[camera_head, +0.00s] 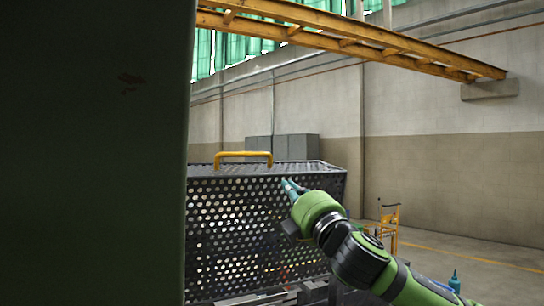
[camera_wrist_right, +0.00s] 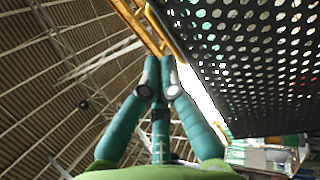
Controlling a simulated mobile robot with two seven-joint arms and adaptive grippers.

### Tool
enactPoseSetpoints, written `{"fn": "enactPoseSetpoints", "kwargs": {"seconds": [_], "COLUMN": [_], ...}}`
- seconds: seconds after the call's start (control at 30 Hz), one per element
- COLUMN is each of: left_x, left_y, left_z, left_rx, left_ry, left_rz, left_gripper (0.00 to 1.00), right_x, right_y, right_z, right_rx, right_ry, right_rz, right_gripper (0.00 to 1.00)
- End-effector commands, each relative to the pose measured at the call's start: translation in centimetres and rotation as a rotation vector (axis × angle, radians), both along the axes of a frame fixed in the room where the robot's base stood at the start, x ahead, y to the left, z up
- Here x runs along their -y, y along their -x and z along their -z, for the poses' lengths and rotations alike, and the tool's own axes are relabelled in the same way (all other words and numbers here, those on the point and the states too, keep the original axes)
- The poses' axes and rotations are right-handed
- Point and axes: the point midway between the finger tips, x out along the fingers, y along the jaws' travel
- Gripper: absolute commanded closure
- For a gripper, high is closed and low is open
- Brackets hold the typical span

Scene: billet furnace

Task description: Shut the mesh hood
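The mesh hood (camera_head: 235,225) is a dark perforated metal cover in the middle of the head view. A yellow bar handle (camera_head: 243,154) stands on its top edge. My right gripper (camera_head: 289,187) is in front of the hood's upper right part, its teal fingertips pointing up and left. In the right wrist view its fingers (camera_wrist_right: 159,62) are together with nothing seen between them. The mesh (camera_wrist_right: 250,65) shows close to the right of them, and I cannot tell whether they touch it. My left gripper is not in view.
A large dark green surface (camera_head: 95,150) blocks the left third of the head view. Metal machine parts (camera_head: 305,291) show below the hood. A yellow stand (camera_head: 389,225) and a blue bottle (camera_head: 454,282) are to the right. Grey cabinets (camera_head: 295,147) stand behind.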

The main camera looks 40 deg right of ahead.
Motion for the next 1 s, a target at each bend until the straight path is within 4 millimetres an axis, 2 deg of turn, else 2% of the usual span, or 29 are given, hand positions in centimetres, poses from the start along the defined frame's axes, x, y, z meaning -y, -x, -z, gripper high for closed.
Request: {"fn": "enactPoseSetpoints", "kwargs": {"seconds": [0.07, 0.17, 0.33, 0.5, 0.7, 1.0], "left_x": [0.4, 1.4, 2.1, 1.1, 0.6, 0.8], "left_y": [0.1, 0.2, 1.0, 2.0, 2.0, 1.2], "left_z": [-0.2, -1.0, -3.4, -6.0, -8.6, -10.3], "left_rx": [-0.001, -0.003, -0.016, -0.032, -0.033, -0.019], "left_ry": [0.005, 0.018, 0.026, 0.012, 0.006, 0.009], "left_rz": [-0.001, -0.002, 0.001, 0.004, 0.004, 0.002], "left_gripper": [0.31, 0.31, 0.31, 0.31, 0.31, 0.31], "right_x": [-0.5, -0.5, 0.2, 1.0, 1.8, 2.3], "right_y": [1.0, 0.6, -1.9, -5.4, -8.9, -11.2], "right_z": [-1.2, -2.0, -3.5, -4.9, -6.1, -6.6], "right_rx": [0.016, 0.019, 0.020, 0.018, 0.019, 0.019], "right_ry": [0.029, 0.036, 0.031, 0.030, 0.034, 0.035], "right_rz": [0.006, 0.008, 0.006, 0.007, 0.007, 0.006], "right_gripper": [1.00, 1.00, 1.00, 1.00, 1.00, 1.00]}}
